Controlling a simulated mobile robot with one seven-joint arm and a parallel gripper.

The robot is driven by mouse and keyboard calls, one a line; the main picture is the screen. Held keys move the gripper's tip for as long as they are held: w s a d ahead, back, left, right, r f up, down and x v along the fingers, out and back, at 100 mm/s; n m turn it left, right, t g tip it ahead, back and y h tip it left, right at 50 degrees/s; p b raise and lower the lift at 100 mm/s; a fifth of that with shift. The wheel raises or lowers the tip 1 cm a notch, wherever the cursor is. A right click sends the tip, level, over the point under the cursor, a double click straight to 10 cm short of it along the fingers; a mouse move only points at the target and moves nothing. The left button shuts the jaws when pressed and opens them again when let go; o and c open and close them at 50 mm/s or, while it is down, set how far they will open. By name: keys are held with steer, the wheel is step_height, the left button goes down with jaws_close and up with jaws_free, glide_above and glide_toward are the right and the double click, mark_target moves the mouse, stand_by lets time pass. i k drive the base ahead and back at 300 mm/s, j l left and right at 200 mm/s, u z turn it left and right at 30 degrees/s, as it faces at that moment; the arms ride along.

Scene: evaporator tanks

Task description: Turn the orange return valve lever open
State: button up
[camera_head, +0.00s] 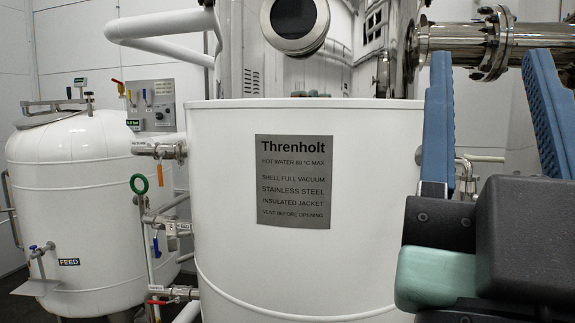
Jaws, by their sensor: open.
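An orange lever (161,168) hangs straight down from a metal valve (157,150) on a short pipe at the left side of the white Threnholt tank (225,230). The pipe's label is too small to read fully. My gripper (489,55) is at the right edge of the view, close to the camera, with two blue fingers pointing up and spread wide. It is open, with nothing seen held between them. It is far to the right of the orange lever, with the tank front between them in the picture.
Below the orange lever are a green ring handle (139,186), a blue lever (156,247) and a red handle (160,302). A white feed tank (75,190) stands at left. A wall panel (152,104) has coloured levers. A steel pipe (465,40) runs behind my fingers.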

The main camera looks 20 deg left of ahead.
mark_target(161, 153)
steer(key=u, duration=1.4)
steer(key=i+j+u, duration=0.15)
steer(key=i+u, duration=0.15)
steer(key=i, duration=0.6)
steer(key=i+u, duration=0.3)
steer(key=i, duration=0.6)
steer(key=i+l, duration=0.25)
steer(key=i+u, duration=0.05)
steer(key=i, duration=0.1)
